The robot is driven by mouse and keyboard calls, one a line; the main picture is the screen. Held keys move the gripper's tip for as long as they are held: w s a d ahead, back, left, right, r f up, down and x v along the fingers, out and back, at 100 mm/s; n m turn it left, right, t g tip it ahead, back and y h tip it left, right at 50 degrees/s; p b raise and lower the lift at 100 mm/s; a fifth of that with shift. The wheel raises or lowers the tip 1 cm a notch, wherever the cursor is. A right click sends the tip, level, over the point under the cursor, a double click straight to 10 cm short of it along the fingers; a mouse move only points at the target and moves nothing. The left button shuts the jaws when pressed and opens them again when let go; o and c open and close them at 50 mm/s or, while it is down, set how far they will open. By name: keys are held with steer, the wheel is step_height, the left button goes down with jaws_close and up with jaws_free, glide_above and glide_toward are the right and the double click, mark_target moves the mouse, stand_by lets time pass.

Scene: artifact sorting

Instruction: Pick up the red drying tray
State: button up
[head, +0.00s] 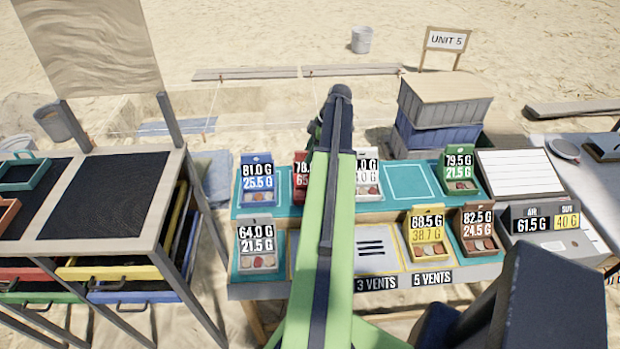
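A red tray (299,185) stands in the back row of the sorting table, between a blue tray (256,185) and a white tray (369,188). It has a two-line number label, partly cut off from view. My green arm covers its right side, so only its left part shows. My arm reaches forward over the middle of the table. My gripper cannot be made out; the far end of the arm is hidden behind its own link.
A green tray (458,172), yellow tray (427,240), brown tray (477,235) and grey tray (257,255) also stand on the table. A teal-outlined slot (406,181) is empty. A drawer rack (150,215) stands left, a scale (560,240) right.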

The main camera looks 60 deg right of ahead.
steer(key=shift+f, duration=0.2)
steer(key=shift+c, duration=0.3)
jaws_close()
stand_by(1.3)
